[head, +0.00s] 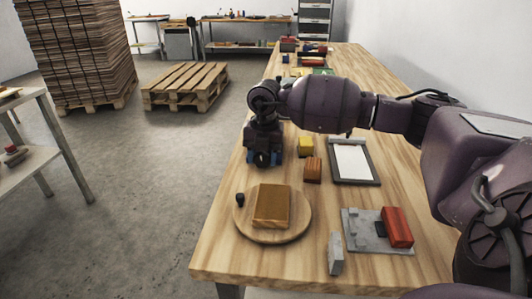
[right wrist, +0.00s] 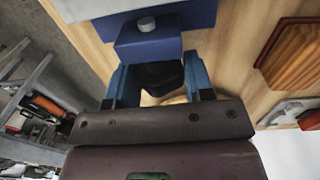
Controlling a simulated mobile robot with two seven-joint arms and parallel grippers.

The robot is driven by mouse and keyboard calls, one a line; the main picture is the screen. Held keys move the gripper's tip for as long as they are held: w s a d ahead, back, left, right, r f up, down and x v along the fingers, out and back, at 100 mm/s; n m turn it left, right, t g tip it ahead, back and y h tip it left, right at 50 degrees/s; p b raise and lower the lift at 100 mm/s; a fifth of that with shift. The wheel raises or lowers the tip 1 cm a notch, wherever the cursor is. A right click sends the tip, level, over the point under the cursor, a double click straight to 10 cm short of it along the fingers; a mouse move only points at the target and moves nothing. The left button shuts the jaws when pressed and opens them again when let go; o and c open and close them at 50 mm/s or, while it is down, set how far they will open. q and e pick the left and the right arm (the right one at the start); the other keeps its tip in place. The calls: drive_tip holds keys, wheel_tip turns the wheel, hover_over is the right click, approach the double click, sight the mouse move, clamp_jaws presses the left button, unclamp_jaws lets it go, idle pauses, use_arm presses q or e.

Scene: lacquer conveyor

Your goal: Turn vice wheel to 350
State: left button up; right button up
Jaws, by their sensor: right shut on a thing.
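The vice is mostly hidden by my right gripper in the head view. In the right wrist view its blue body (right wrist: 150,42) shows, with a round silver knob on top. A dark part, which looks like the vice wheel (right wrist: 160,76), sits between the two blue fingers of my right gripper (right wrist: 160,82). The gripper is shut on it. In the head view my right gripper (head: 262,156) points down at the table's left edge. The wheel's angle and any scale marks cannot be read. My left gripper is not in view.
On the wooden table (head: 225,255), a round board (head: 300,222) with a brown block (head: 272,205) lies nearer. A yellow block (head: 305,146), an orange-brown block (head: 312,170), a clipboard (head: 352,160) and a grey plate (head: 370,243) with a red block (head: 397,227) stand to the right.

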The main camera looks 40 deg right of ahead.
drive_tip(key=shift+s+r+t+p, duration=0.15)
drive_tip(key=shift+r+t+p, duration=0.15)
drive_tip(key=shift+r, duration=0.05)
drive_tip(key=shift+t+y+p, duration=0.3)
drive_tip(key=shift+t+y, duration=0.1)
drive_tip(key=shift+y, duration=0.1)
drive_tip(key=shift+d+f+t+y+p, duration=0.1)
drive_tip(key=shift+f+t+y+p, duration=0.1)
drive_tip(key=shift+t+y+p, duration=0.6)
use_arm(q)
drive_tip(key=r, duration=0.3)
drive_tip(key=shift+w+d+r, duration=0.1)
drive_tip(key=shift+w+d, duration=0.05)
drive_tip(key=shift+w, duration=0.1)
use_arm(e)
drive_tip(key=shift+f, duration=0.1)
use_arm(q)
drive_tip(key=shift+p, duration=0.3)
use_arm(e)
drive_tip(key=shift+f+t, duration=0.15)
drive_tip(key=shift+t, duration=0.15)
drive_tip(key=o, duration=0.9)
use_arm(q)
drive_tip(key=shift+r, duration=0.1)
